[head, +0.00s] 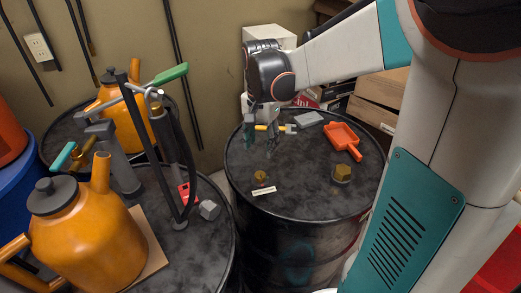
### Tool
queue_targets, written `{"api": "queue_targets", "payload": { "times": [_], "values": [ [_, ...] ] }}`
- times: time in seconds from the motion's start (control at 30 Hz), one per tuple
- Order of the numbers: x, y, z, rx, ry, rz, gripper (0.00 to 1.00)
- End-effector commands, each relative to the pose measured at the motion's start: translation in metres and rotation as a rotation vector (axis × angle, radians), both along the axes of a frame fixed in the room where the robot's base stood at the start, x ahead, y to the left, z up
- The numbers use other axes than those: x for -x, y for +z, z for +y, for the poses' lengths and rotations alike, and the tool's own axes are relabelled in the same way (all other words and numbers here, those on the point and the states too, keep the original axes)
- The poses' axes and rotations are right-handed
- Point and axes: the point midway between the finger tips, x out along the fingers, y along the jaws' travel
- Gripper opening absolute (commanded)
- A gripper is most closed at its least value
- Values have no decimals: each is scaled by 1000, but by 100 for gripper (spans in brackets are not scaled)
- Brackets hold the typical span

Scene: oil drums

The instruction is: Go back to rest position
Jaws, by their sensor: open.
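My gripper (262,138) hangs from my arm over the back left part of the right oil drum (255,165). Its two fingers are apart and point down. A small wrench with a yellow handle (286,128) shows at the fingers. I cannot tell whether it lies on the drum top or touches a finger. My arm reaches in from the upper right, bent at the wrist.
The right drum also bears an orange dustpan (343,138), a grey block (309,119), a brass nut (348,170), a brass fitting (261,177) and a white label (264,191). An orange can (88,235) and a pump stand on the left drum (205,250). Cardboard boxes (380,100) are behind.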

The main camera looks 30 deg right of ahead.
Motion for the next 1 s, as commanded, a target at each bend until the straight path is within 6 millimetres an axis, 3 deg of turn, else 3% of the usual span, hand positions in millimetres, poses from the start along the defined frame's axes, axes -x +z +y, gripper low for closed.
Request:
{"api": "queue_targets", "payload": {
  "times": [0.63,1.0],
  "values": [
    [1,5,3,2,16,-10,50],
    [22,50,47,65,349,-208,50]
  ]
}}
